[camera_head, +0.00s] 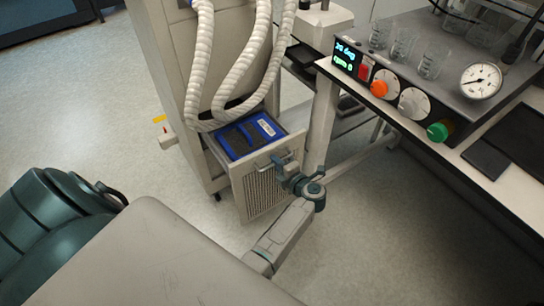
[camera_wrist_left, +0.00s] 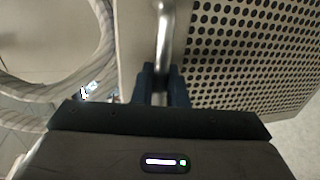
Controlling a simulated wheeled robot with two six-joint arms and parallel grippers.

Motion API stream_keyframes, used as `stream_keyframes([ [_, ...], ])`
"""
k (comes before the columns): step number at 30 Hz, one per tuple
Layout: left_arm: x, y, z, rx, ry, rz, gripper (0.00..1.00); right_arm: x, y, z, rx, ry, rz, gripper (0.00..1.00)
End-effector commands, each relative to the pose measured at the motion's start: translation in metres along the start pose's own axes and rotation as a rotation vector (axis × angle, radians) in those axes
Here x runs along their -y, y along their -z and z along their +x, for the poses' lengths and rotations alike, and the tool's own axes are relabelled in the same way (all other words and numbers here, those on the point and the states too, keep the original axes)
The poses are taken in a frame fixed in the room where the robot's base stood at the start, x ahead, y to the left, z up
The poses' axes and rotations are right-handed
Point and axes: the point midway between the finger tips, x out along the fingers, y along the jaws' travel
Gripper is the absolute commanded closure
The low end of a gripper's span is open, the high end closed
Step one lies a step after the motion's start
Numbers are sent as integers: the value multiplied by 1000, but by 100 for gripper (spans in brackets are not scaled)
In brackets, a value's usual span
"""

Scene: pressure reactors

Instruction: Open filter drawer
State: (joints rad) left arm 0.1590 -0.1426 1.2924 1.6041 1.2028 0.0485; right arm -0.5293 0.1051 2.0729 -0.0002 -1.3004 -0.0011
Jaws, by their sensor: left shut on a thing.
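The filter drawer (camera_head: 242,187) is at the foot of the tall beige cabinet (camera_head: 166,55). It stands pulled out, and a blue-framed filter (camera_head: 233,148) with dark panels shows in its open top. Its front is a perforated plate, also large in the left wrist view (camera_wrist_left: 245,55). A metal bar handle (camera_wrist_left: 165,35) runs along the front. My left gripper (camera_head: 285,172) is at the handle, and in the left wrist view its two dark fingers (camera_wrist_left: 161,85) are closed around the bar. My right gripper is not in view.
Thick white ribbed hoses (camera_head: 240,75) hang over the back of the drawer. A bench (camera_head: 515,190) with a control panel, knobs, a gauge and glass beakers stands at the right. Its leg (camera_head: 321,125) is close to the drawer's right. Open floor (camera_head: 375,240) lies in front.

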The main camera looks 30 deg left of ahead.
Motion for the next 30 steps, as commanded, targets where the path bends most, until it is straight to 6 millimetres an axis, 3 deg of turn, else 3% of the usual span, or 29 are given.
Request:
stream_keyframes([
  [6, 2, 0, -11, 1, 2, 0, 100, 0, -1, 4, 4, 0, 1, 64],
  [17, 3, 0, -12, 1, 1, -1, 100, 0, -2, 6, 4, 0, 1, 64],
  [18, 3, 0, -12, 2, 1, -1, 84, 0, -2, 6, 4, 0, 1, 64],
  [30, 2, -1, -14, 1, 1, -1, 83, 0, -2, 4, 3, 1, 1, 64],
])
